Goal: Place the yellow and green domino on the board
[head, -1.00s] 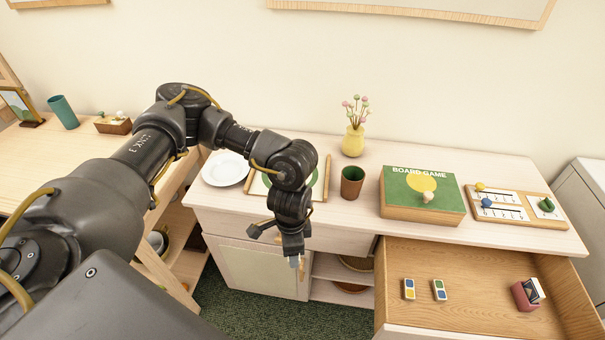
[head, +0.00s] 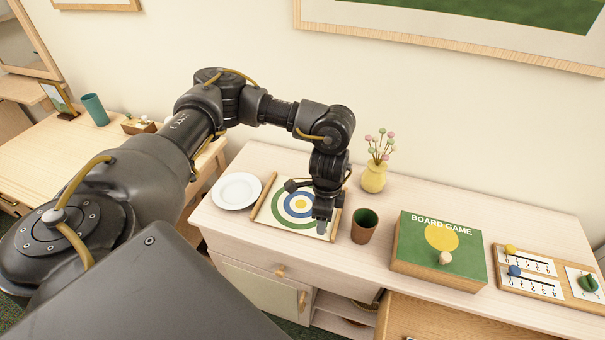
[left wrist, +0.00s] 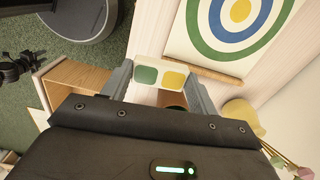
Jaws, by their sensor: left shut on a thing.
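The domino (left wrist: 160,77), white with one green and one yellow square, is clamped between the fingers of my left gripper (left wrist: 158,85). In the head view my left gripper (head: 322,226) points down above the right front part of the board, and the domino cannot be made out there. The board (head: 266,217) is a white panel with green, blue and yellow rings and a wooden rail on each side. The board also shows at the top of the left wrist view (left wrist: 188,45), apart from the domino. My right gripper is out of view.
A brown cup (head: 364,228) stands close right of the gripper. A white plate (head: 237,191) lies left of the board. A yellow vase (head: 373,178), a green board game box (head: 437,250) and a counting tray (head: 530,289) are farther right. A drawer (head: 400,318) is below.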

